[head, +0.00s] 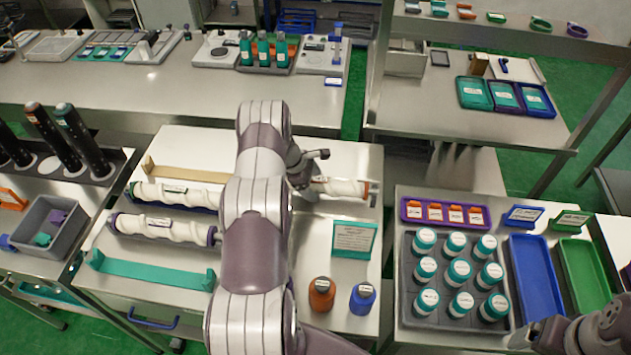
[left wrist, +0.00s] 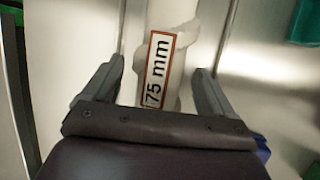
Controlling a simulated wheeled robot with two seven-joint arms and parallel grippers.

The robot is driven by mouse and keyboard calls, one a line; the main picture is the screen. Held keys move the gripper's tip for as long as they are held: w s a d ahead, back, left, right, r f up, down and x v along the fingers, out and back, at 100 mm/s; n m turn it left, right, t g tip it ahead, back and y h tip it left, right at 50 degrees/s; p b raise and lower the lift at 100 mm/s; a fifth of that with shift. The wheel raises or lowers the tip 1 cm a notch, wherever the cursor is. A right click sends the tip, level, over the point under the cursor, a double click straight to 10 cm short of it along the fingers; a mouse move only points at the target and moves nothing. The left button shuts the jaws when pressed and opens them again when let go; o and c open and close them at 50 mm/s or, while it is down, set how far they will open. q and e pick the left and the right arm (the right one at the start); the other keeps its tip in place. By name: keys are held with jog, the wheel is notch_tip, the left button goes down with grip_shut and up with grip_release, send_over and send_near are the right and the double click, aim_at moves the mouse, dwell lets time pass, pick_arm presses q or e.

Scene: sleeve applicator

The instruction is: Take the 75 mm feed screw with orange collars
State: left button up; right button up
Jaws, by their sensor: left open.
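The white feed screw (head: 340,187) lies at the right of the steel cart top, with an orange collar at its right end; my left arm covers its other end. In the left wrist view the screw (left wrist: 168,30) carries an orange-bordered label reading "75 mm". My left gripper (head: 312,168) is over the screw. Its two fingers are apart, one on each side of the screw in the left wrist view (left wrist: 159,70), with gaps showing. My right gripper (head: 530,336) is partly visible at the lower right; its fingers are not clear.
Two other white screws, one above (head: 175,194) and one with purple collars (head: 165,229), lie left of my arm. An empty tan cradle (head: 190,173) and teal cradle (head: 150,272) flank them. A teal sign (head: 353,239), orange bottle (head: 321,295) and blue bottle (head: 362,298) stand nearby.

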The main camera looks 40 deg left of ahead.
pick_arm(q)
jog(key=shift+w+d, duration=0.15)
jog(key=shift+d, duration=0.15)
jog(key=c, duration=1.3)
grip_shut()
jog(key=shift+r, duration=0.15)
